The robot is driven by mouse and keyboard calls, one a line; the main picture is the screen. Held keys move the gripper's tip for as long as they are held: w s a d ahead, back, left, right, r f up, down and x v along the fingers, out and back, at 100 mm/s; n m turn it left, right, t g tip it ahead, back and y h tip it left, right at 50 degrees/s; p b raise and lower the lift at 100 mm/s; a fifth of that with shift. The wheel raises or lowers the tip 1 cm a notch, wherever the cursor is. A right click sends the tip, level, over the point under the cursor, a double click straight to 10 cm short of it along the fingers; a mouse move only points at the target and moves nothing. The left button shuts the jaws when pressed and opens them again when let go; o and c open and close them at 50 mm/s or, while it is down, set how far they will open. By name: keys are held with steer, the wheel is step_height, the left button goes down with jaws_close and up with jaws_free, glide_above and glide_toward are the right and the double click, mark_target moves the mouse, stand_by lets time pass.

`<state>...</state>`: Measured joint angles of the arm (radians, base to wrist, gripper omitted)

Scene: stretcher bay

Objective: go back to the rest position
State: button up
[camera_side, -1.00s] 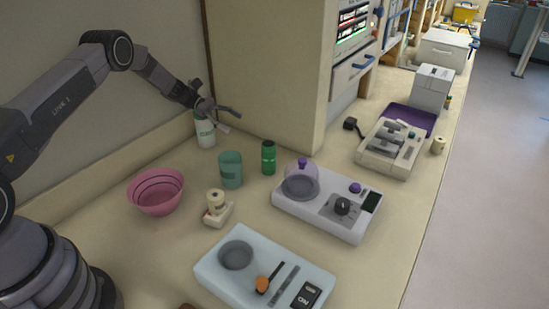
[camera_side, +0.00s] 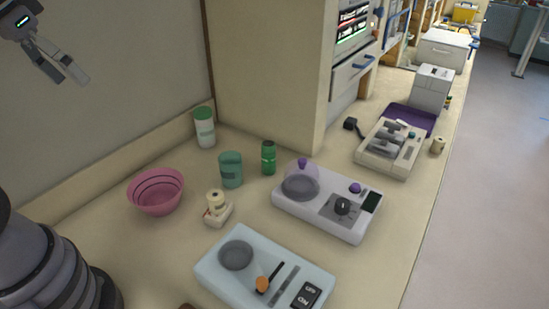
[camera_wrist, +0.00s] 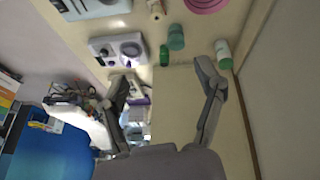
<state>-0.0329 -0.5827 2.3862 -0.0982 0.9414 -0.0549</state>
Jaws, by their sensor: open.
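My gripper (camera_side: 64,75) is at the upper left of the side view, raised well above the counter and in front of the wall. Its two fingers are spread apart with nothing between them. In the wrist view the open fingers of my gripper (camera_wrist: 165,88) frame the counter and the cabinet from above. It touches nothing. Most of my arm is outside the side view; my dark base shows at the lower left.
The counter (camera_side: 150,255) holds a pink bowl (camera_side: 156,192), a white bottle with green lid (camera_side: 205,128), a teal cup (camera_side: 231,170), a green bottle (camera_side: 268,158), a tape dispenser (camera_side: 217,208), a pale blue device (camera_side: 215,275) and a domed device (camera_side: 325,205). A cabinet (camera_side: 265,75) stands behind.

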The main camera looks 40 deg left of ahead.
steer(key=shift+s+a+f+m+t+y, duration=0.15)
steer(key=shift+s+f+m, duration=0.1)
steer(key=shift+s, duration=0.3)
steer(key=shift+s+a+f+m+t+y, duration=0.1)
steer(key=shift+s+a+f+m+t, duration=0.1)
steer(key=shift+s, duration=0.35)
steer(key=shift+s+a+f+m+t+y, duration=0.15)
steer(key=shift+s+m, duration=0.1)
steer(key=shift+s, duration=0.3)
